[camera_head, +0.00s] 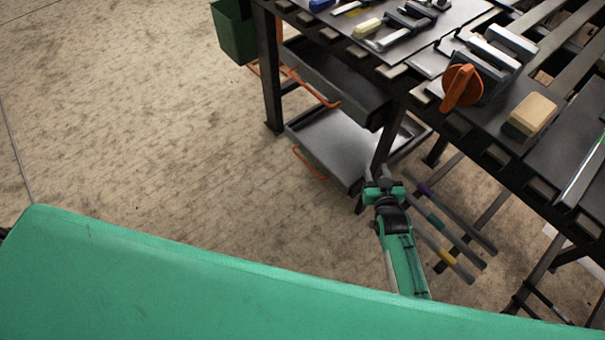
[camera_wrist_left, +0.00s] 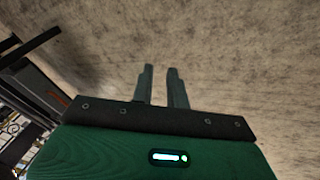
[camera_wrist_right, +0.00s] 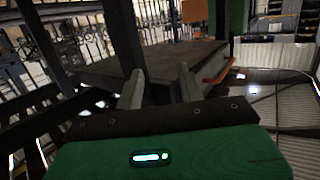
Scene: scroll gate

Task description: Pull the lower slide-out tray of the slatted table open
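The lower slide-out tray (camera_head: 335,148) is a grey metal tray low under the slatted table (camera_head: 440,110). Its orange handle (camera_head: 309,164) is on the front left side. My right gripper (camera_head: 383,179) is just right of the tray's near corner, by a table leg, and appears apart from the handle. In the right wrist view the right gripper (camera_wrist_right: 160,85) is open and empty. A tray surface (camera_wrist_right: 165,62) shows beyond its fingers, with an orange handle (camera_wrist_right: 219,70) to the right. My left gripper (camera_wrist_left: 160,85) is open and empty over floor, hidden in the head view.
An upper tray (camera_head: 335,82) with an orange handle (camera_head: 316,90) sits above the lower one. A green bin (camera_head: 234,32) hangs at the table's left end. Bars with coloured bands (camera_head: 447,222) lie right of my right gripper. Floor left of the trays is clear.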

